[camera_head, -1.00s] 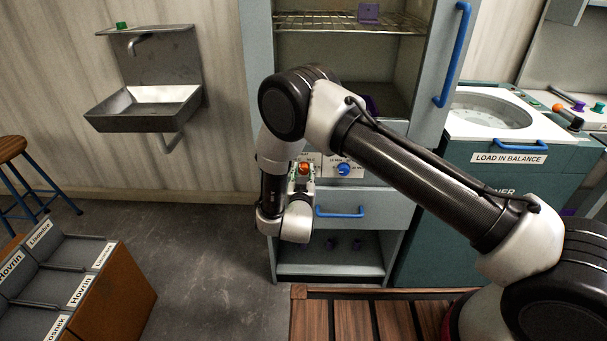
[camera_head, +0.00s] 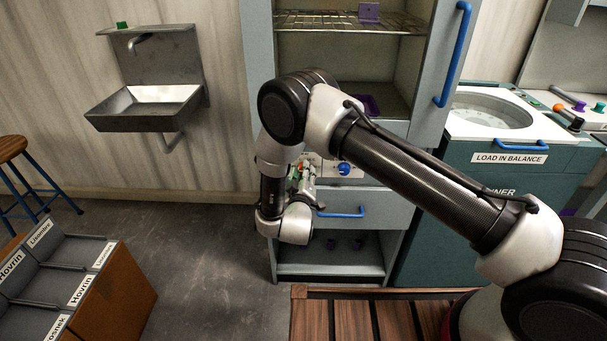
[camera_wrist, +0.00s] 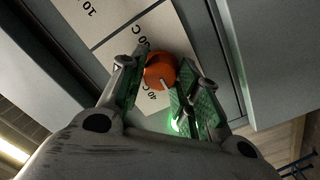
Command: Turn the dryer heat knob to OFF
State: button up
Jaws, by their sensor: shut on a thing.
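The orange heat knob (camera_wrist: 158,70) sits on the dryer's white label panel (camera_wrist: 112,22), with temperature marks around it. A "40 C" mark lies beside its lower edge, and its pale pointer line is on its lower side. An OFF mark is not readable. My gripper (camera_wrist: 163,80) is shut on the knob, one finger on each side. In the head view my gripper (camera_head: 304,180) is at the panel on the front of the dryer cabinet (camera_head: 257,75). It and my wrist hide most of the orange knob there.
A blue knob (camera_head: 344,169) is just right on the same panel. Below it is a drawer with a blue handle (camera_head: 341,212). A teal spinner (camera_head: 490,190) stands right. A sink (camera_head: 145,105) hangs on the left wall, with open floor below it.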

jog(key=shift+f+n, duration=0.1)
jog(key=shift+n, duration=0.2)
jog(key=o, duration=1)
jog(key=s, duration=1.2)
jog(key=shift+a, duration=0.25)
